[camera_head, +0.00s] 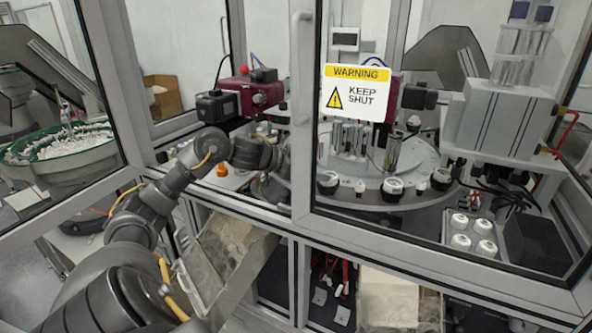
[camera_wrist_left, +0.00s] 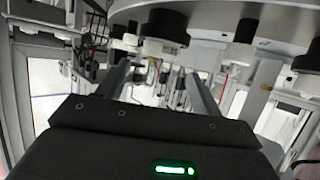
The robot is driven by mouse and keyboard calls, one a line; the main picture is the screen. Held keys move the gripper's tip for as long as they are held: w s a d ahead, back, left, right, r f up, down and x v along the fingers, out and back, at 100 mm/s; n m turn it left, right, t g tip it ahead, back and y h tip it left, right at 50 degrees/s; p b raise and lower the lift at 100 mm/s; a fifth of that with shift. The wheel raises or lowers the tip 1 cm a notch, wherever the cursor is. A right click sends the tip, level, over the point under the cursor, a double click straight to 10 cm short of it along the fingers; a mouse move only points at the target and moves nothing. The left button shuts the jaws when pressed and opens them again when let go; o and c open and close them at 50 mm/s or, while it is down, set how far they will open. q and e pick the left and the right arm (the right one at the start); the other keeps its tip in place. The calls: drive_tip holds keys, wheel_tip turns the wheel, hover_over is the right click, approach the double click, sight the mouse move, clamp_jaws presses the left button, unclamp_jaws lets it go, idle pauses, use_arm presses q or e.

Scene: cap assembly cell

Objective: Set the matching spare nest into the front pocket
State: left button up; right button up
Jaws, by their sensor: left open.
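A round grey dial (camera_head: 375,200) stands behind the glass, with several black-and-white nests (camera_head: 392,186) around its rim. I cannot tell which rim place is the front pocket. White round pieces (camera_head: 460,241) sit in a small tray at the right; I cannot tell whether they are spare nests. My left arm reaches through the open left side of the cell. My left gripper (camera_head: 272,188) is low beside the dial's left edge, partly hidden by the door post. In the left wrist view its two fingers (camera_wrist_left: 160,75) are apart, with nothing seen between them. Black-and-white nests (camera_wrist_left: 166,24) show beyond them.
A glass door with a grey handle (camera_head: 301,65) and a warning sign (camera_head: 356,93) covers the dial's front. A maroon device (camera_head: 252,92) stands above my wrist. A black bin (camera_head: 537,243) lies right of the tray. A green-rimmed bowl (camera_head: 75,145) stands outside at left.

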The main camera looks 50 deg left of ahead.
use_arm(q)
drive_tip(key=b+v, duration=0.3)
drive_tip(key=v, duration=0.5)
drive_tip(key=shift+s+b, duration=0.15)
drive_tip(key=shift+b, duration=0.25)
drive_tip(key=shift+r, duration=0.1)
